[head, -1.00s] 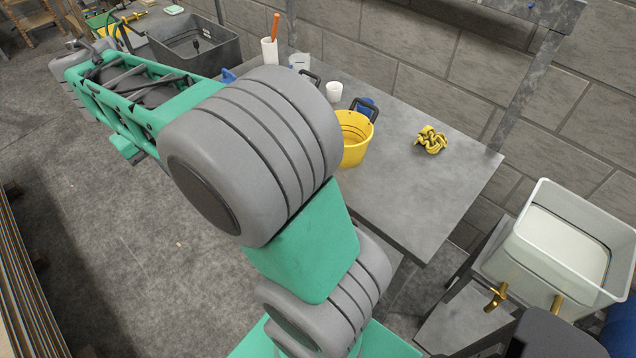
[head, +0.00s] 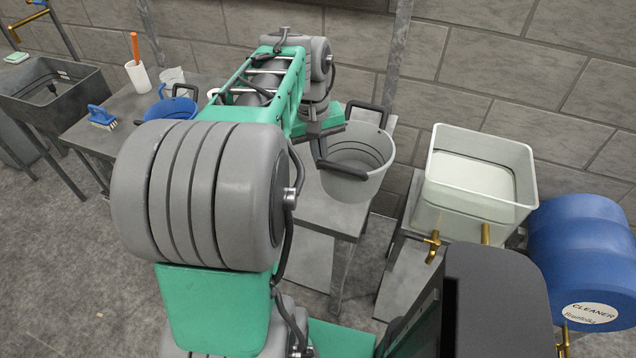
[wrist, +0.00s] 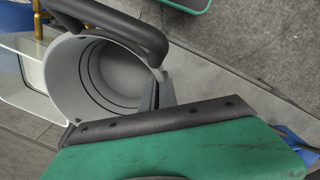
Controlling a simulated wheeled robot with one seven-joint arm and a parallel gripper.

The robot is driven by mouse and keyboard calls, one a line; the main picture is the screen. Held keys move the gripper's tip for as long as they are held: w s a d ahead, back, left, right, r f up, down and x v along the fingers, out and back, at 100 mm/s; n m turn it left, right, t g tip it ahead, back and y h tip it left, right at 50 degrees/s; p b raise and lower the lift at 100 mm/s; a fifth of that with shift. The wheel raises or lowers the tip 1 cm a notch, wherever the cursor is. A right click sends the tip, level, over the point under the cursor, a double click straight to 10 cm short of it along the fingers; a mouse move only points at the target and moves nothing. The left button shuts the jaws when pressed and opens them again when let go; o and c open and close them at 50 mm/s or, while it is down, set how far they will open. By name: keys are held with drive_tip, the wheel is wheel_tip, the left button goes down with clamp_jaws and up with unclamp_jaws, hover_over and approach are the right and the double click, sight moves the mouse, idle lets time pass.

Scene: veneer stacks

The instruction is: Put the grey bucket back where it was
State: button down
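The grey bucket (head: 352,188), with two black handles, is upright at the right end of the metal table (head: 325,222) in the head view. My gripper (head: 318,148) is at its left rim, my arm reaching over the table from the left. In the wrist view the bucket (wrist: 62,78) opens toward the camera and looks empty. The gripper's dark fingers (wrist: 157,92) are on either side of its rim, close together on the wall. Whether the bucket's base touches the table is hard to tell.
A pale tub (head: 450,200) with brass taps stands right of the table, beside a blue cleaner drum (head: 580,250). A blue bucket (head: 170,108), a blue brush (head: 102,117) and a white cup (head: 138,78) are on the left. A stone wall (head: 480,30) runs behind.

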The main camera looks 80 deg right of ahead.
drive_tip(key=w+d+f+p, duration=0.3)
drive_tip(key=w+d+f, duration=0.6)
drive_tip(key=f, duration=0.4)
drive_tip(key=shift+w+f, duration=0.15)
drive_tip(key=shift+w, duration=0.45)
drive_tip(key=c, duration=2.1)
unclamp_jaws()
drive_tip(key=shift+d+p, duration=0.1)
drive_tip(key=shift+p, duration=0.2)
drive_tip(key=o, duration=0.4)
wheel_tip(320, 180, up, 12)
drive_tip(key=w+b, duration=0.1)
drive_tip(key=w+a+r+n+t+h, duration=0.1)
drive_tip(key=w+a+r+n, duration=0.2)
drive_tip(key=w+a, duration=0.7)
drive_tip(key=w+a+r+n+t, duration=0.1)
drive_tip(key=w+a+r+n, duration=0.1)
drive_tip(key=w+a, duration=0.7)
drive_tip(key=s+a+n+t, duration=0.1)
drive_tip(key=a+n, duration=0.1)
drive_tip(key=a, duration=0.8)
drive_tip(key=s+a+f+n+t+y, duration=0.1)
drive_tip(key=a+n, duration=0.1)
drive_tip(key=a, duration=0.8)
drive_tip(key=s+a+f+n, duration=0.1)
drive_tip(key=s+a+n, duration=0.1)
drive_tip(key=a, duration=0.8)
drive_tip(key=shift+a+f+n+t+y, duration=0.3)
drive_tip(key=shift+a+n+t, duration=0.1)
drive_tip(key=shift+n, duration=0.1)
